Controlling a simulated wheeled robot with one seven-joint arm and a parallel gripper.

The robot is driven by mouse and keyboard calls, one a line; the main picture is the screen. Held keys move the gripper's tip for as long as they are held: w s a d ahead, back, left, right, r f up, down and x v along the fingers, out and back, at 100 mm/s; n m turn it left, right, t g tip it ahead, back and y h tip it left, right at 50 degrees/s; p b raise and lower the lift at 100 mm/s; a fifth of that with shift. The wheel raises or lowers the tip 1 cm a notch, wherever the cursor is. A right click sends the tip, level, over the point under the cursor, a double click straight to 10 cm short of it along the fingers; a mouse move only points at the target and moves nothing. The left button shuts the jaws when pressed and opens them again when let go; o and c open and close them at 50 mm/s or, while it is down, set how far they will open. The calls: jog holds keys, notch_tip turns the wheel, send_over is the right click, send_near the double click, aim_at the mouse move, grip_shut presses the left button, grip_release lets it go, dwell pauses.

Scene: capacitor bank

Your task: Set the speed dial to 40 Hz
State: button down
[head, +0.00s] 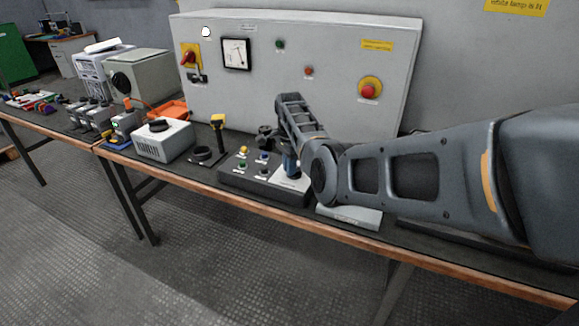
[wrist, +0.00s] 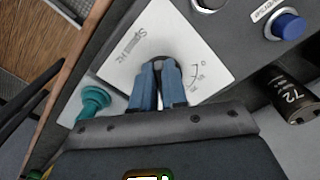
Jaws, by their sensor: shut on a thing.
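The speed dial (wrist: 157,62) is a small dark knob on a white plate (wrist: 125,45) marked "Speed Hz", seen in the wrist view. My gripper (wrist: 159,74) has its two blue fingers shut on the dial from the near side. The fingers hide most of the knob and part of the scale, so its pointer and setting cannot be read. In the head view, my gripper (head: 290,166) reaches down to the white plate (head: 291,183) at the right end of the dark control box (head: 240,184).
A blue button (wrist: 285,25) and a dark cylinder marked 72 (wrist: 292,97) are right of the plate. A teal knob (wrist: 93,101) is near the left finger.

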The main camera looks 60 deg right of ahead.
jog(key=c, duration=1.2)
grip_release()
jog(key=shift+o, duration=0.2)
jog(key=shift+r, duration=0.1)
notch_tip(320, 180, up, 8)
jog(key=shift+f, duration=0.2)
jog(key=shift+s, duration=0.1)
